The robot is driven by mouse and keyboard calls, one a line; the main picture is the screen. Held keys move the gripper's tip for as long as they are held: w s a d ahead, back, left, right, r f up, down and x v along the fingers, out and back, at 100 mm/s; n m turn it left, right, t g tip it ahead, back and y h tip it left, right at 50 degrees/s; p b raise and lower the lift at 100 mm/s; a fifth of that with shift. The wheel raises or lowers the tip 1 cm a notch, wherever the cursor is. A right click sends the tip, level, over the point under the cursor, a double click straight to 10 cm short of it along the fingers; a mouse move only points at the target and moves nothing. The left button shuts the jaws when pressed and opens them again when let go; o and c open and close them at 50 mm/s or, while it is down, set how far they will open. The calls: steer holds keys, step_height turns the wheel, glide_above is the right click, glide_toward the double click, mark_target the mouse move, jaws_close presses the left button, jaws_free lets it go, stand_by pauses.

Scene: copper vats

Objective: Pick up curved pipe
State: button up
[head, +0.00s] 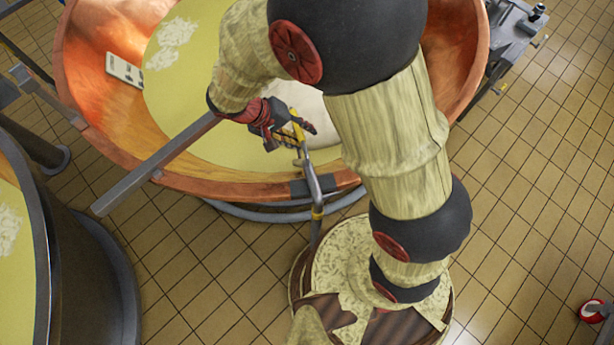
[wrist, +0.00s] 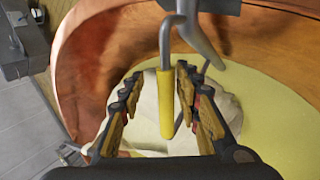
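The curved pipe (head: 311,182) is a thin grey bent tube at the copper vat's near rim in the head view. In the wrist view the grey bend of the curved pipe (wrist: 166,40) leads down into a yellow sleeve (wrist: 166,105). My gripper (head: 296,131) is over the vat, at the pipe's upper end. In the wrist view my gripper (wrist: 165,100) is open, with the yellow sleeve between its fingers. A gap shows left of the sleeve; the right finger looks closer, and I cannot tell if it touches. My arm hides part of the vat.
The copper vat (head: 95,120) holds yellow liquid (head: 185,95) and a pale mass (wrist: 205,135). A grey bar (head: 150,168) crosses its near left rim. A dark vat (head: 85,270) stands at left. The tiled floor (head: 540,170) at right is mostly clear.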

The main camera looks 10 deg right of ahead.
steer(key=b+x, duration=0.1)
steer(key=x, duration=0.4)
steer(key=shift+s+a+f+b, duration=0.2)
steer(key=shift+a+f+b, duration=0.05)
steer(key=shift+f+b, duration=0.15)
steer(key=shift+r, duration=0.1)
steer(key=c, duration=0.4)
jaws_close()
